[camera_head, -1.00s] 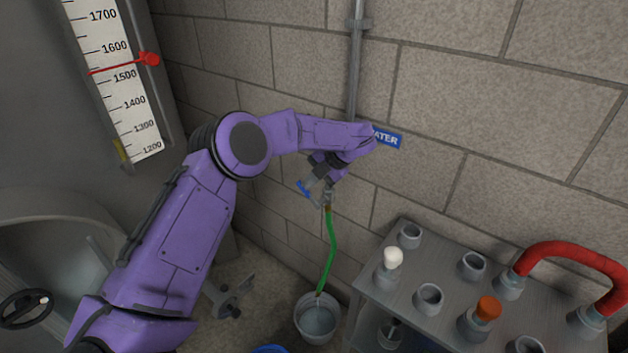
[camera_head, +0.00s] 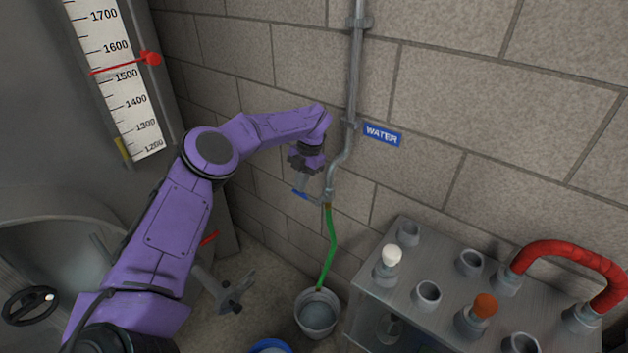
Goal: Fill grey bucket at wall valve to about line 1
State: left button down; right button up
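The grey bucket (camera_head: 318,331) stands on the floor by the wall, with greyish water (camera_head: 318,312) in it below the rim. Its level lines cannot be made out. A green hose (camera_head: 331,244) hangs from the wall valve (camera_head: 327,196) into the bucket. Whether water is running cannot be seen. The valve's blue lever (camera_head: 299,193) sticks out to the left. My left gripper (camera_head: 302,184) is just above the lever, its fingers pointing down at it; whether they grip it is too small to tell. My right gripper is out of view.
A blue WATER sign (camera_head: 382,134) is beside the wall pipe (camera_head: 354,75). A grey rack (camera_head: 400,281) with several sockets and a red hose (camera_head: 572,255) stands right of the bucket. A blue-rimmed bucket (camera_head: 270,345) shows at the bottom edge. A tank with a scale (camera_head: 125,85) is left.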

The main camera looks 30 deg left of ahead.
pick_arm(q)
jog(key=shift+a+f, duration=0.1)
jog(key=shift+f, duration=0.05)
dwell(0.4)
jog(key=a+p+v, duration=0.1)
jog(key=p+v, duration=0.2)
jog(key=v, duration=1.1)
jog(key=shift+w+a, duration=0.1)
jog(key=shift+w, duration=0.05)
